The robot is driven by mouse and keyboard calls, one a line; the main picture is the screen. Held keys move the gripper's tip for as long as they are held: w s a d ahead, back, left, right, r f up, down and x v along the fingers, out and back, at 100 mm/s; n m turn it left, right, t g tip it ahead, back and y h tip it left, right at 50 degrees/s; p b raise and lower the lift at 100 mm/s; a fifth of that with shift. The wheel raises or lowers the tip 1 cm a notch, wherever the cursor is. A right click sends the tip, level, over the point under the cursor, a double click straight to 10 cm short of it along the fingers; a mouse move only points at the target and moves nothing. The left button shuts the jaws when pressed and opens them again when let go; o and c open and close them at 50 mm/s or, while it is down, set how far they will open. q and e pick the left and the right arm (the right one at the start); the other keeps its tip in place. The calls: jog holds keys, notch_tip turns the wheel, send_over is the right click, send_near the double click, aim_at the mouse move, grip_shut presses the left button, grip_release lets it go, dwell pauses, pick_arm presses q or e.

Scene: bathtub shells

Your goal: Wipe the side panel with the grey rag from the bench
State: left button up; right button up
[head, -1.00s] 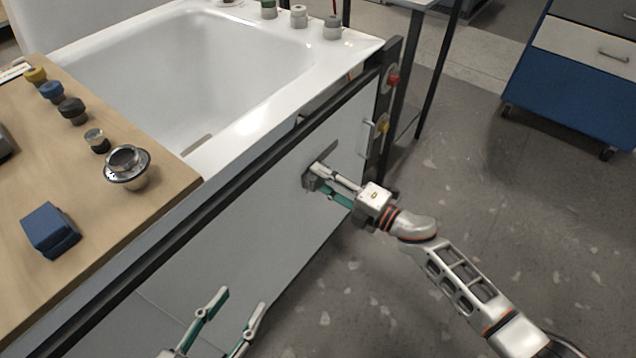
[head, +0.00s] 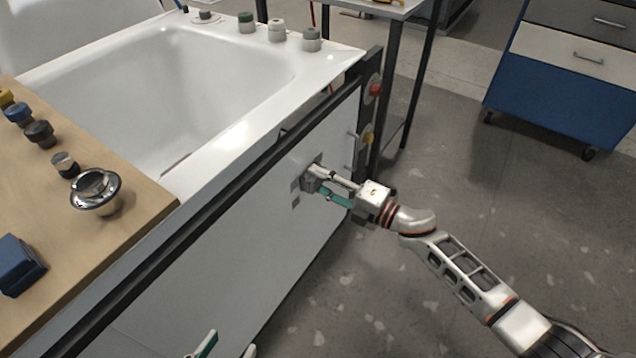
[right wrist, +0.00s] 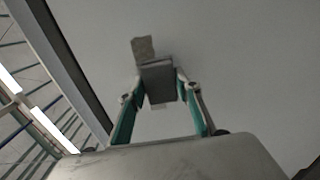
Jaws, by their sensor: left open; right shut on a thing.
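The side panel (head: 235,240) is the pale grey front face below the bathtub rim. My right gripper (head: 318,178) is shut on the grey rag (head: 308,185), a small folded pad, at the panel's right part. In the right wrist view the rag (right wrist: 157,80) sits between the two fingers of the gripper (right wrist: 160,88) and appears to be against the panel. A grey-brown mark (right wrist: 143,48) shows on the panel just beyond the rag. Small grey marks (head: 295,185) show left of it in the head view. My left gripper (head: 229,346) is open, cut off at the bottom edge.
The wooden bench (head: 115,235) at left holds a metal drain fitting (head: 96,190), a blue block (head: 18,266) and several knobs. A red button (head: 375,90) and a yellow one (head: 368,136) sit at the panel's right end. A blue cabinet (head: 560,95) stands far right; floor between is clear.

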aim_at(323, 158)
jog(key=shift+w+d+r+b, duration=0.15)
jog(key=shift+w+d, duration=0.15)
jog(key=shift+w, duration=0.2)
jog(key=shift+w+d+r+b, duration=0.15)
jog(key=shift+w+d, duration=0.1)
jog(key=shift+w, duration=0.2)
jog(key=shift+w+d+f+b, duration=0.1)
jog(key=shift+w+d+b, duration=0.3)
jog(key=shift+w+d, duration=0.35)
jog(key=shift+w+d+f+b, duration=0.1)
jog(key=shift+w+d+b, duration=0.4)
jog(key=shift+w, duration=0.4)
jog(key=shift+w+d, duration=0.25)
jog(key=shift+w, duration=0.05)
pick_arm(q)
jog(key=shift+g, duration=0.5)
jog(key=f, duration=0.1)
jog(key=s+f, duration=0.1)
jog(key=f, duration=0.1)
jog(key=s+f, duration=0.1)
jog(key=shift+f, duration=0.15)
pick_arm(e)
jog(key=shift+s+d, duration=0.1)
